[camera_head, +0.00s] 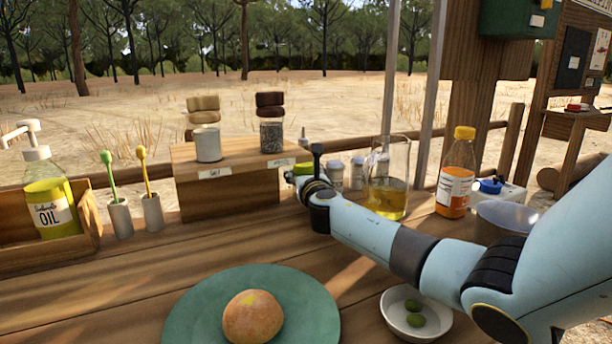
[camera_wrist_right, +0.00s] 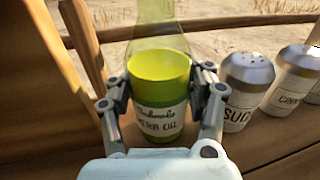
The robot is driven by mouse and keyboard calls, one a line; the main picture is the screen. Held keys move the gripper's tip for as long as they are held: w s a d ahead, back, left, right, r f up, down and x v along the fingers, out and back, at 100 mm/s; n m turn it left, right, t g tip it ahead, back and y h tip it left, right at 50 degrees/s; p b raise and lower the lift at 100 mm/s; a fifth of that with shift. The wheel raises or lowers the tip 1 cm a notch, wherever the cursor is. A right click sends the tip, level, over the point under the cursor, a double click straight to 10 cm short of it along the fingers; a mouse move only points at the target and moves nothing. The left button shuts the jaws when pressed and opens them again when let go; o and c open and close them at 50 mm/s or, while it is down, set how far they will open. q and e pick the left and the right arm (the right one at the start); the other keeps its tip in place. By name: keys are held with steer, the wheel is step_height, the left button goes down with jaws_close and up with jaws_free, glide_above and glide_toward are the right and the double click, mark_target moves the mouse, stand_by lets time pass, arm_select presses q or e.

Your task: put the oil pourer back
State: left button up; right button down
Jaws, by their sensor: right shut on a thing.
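The oil pourer is a clear bottle (camera_wrist_right: 160,64) of green oil with a label ending in "HERB OIL", upright in the right wrist view. My right gripper (camera_wrist_right: 160,98) is shut on it, one finger on each side of the body. In the head view my right gripper (camera_head: 312,188) is beside the right end of the wooden shelf box, and only a green bit of the bottle (camera_head: 300,170) shows past it. I cannot tell whether the bottle's base touches the table. My left gripper is not in view.
Small shakers (camera_head: 356,172), a glass jug (camera_head: 388,178) and an orange bottle (camera_head: 456,172) stand right of the gripper. The shelf box (camera_head: 228,192) bears two jars. A pump oil bottle (camera_head: 50,208) sits in a crate at left. A green plate (camera_head: 190,310) holds a bun.

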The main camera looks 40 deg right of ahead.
steer(key=shift+a+r, duration=0.2)
steer(key=shift+f, duration=0.2)
steer(key=c, duration=0.9)
jaws_free()
steer(key=shift+d, duration=0.15)
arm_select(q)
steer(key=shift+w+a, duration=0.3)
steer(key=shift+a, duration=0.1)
arm_select(e)
steer(key=o, duration=0.4)
steer(key=shift+o, duration=0.2)
steer(key=shift+r, duration=0.2)
steer(key=shift+s+a+p, duration=0.25)
steer(key=shift+s+p, duration=0.05)
steer(key=p+v, duration=0.3)
steer(key=v, duration=0.7)
steer(key=shift+p, duration=0.4)
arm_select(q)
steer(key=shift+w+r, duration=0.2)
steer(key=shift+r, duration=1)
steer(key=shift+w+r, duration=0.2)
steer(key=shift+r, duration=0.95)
arm_select(e)
steer(key=shift+s+a+f, duration=0.1)
steer(key=shift+s+a, duration=0.25)
steer(key=shift+s, duration=0.2)
